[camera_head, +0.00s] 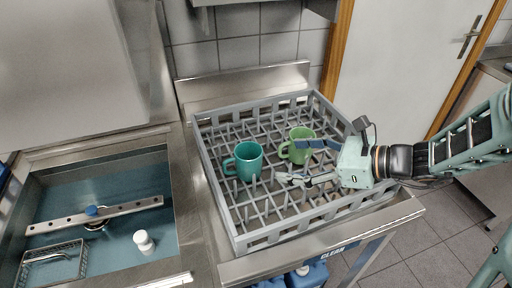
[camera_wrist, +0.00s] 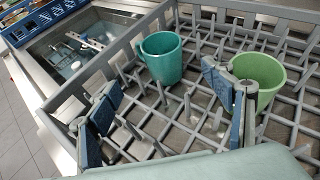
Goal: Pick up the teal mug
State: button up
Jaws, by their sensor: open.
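The teal mug (camera_head: 246,161) stands upright in the grey dish rack (camera_head: 221,206), its handle pointing left in the head view. It also shows in the wrist view (camera_wrist: 162,57), beyond my fingers and between them. A green mug (camera_head: 298,146) stands to its right in the same rack, and in the wrist view (camera_wrist: 262,78) it is partly behind my right finger. My gripper (camera_head: 300,162) is open and empty over the rack, to the right of the teal mug and apart from it. In the wrist view my gripper (camera_wrist: 168,108) shows both blue-padded fingers spread wide.
Upright pegs (camera_wrist: 187,105) fill the rack floor around the mugs, and the rack has raised walls. A sink (camera_head: 120,205) with a white bottle (camera_head: 143,242) lies to the left. A tiled wall and metal backsplash (camera_head: 245,88) stand behind.

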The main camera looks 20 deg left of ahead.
send_near(238, 153)
jog(key=a, duration=0.1)
jog(key=a+f, duration=0.1)
jog(key=a, duration=0.1)
jog(key=shift+f+m, duration=0.2)
jog(key=shift+m, duration=0.1)
jog(key=shift+w+a+f, duration=0.2)
jog(key=shift+a+f, duration=0.05)
jog(key=shift+a, duration=0.2)
jog(key=c, duration=1.4)
